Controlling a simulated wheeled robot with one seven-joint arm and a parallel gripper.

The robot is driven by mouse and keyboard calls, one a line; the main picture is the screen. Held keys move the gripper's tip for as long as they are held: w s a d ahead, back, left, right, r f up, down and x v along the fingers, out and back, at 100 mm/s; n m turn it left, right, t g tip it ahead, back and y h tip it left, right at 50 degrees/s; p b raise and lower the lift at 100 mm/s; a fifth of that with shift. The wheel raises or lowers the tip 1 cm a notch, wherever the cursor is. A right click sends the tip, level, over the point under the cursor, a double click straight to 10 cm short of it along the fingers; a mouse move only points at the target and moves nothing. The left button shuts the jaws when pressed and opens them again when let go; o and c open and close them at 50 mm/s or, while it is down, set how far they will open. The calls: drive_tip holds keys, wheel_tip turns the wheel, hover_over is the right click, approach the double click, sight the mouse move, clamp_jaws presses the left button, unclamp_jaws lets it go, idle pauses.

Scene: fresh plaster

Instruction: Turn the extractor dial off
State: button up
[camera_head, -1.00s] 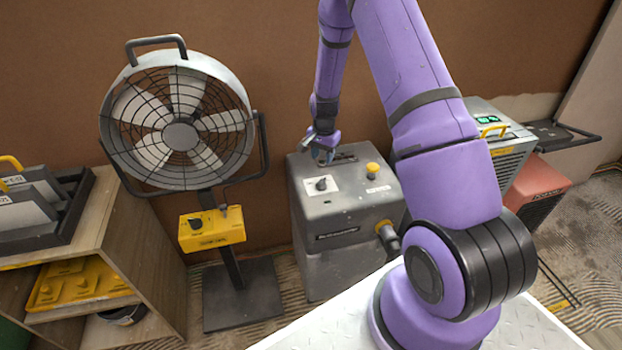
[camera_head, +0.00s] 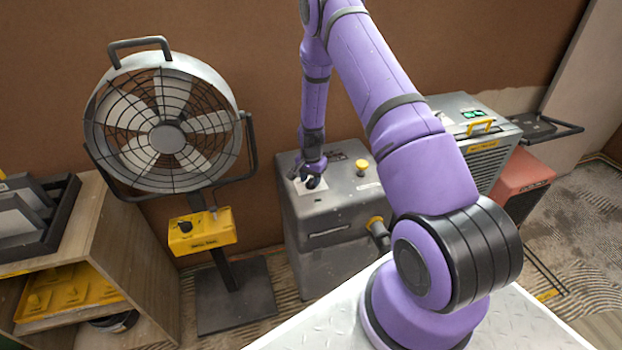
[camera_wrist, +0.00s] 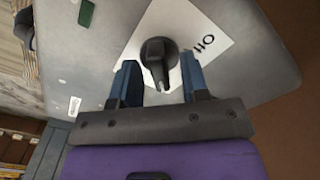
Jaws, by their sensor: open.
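The extractor dial (camera_wrist: 157,52) is a black pointer knob on a white label plate (camera_wrist: 206,52) with dark lettering, set on top of a grey metal box (camera_head: 345,204). In the wrist view, my gripper (camera_wrist: 160,74) has its two blue fingers apart, one on each side of the knob's near end. Clear gaps show beside the knob and I see no contact. The knob's pointer aims toward my gripper's palm. In the head view, my gripper (camera_head: 308,178) is down at the label plate and partly hides the dial.
A yellow knob (camera_head: 361,165) stands on the same box, right of the dial. Left is a drum fan (camera_head: 167,138) with a yellow control box (camera_head: 205,232). Right are a grey unit (camera_head: 478,120) with a green display and a red machine (camera_head: 528,172). A brown wall stands behind.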

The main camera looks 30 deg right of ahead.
clamp_jaws()
drive_tip(key=shift+n, duration=0.4)
drive_tip(key=n, duration=0.3)
drive_tip(key=shift+n, duration=0.4)
drive_tip(key=n, duration=1.3)
drive_tip(key=shift+n, duration=0.3)
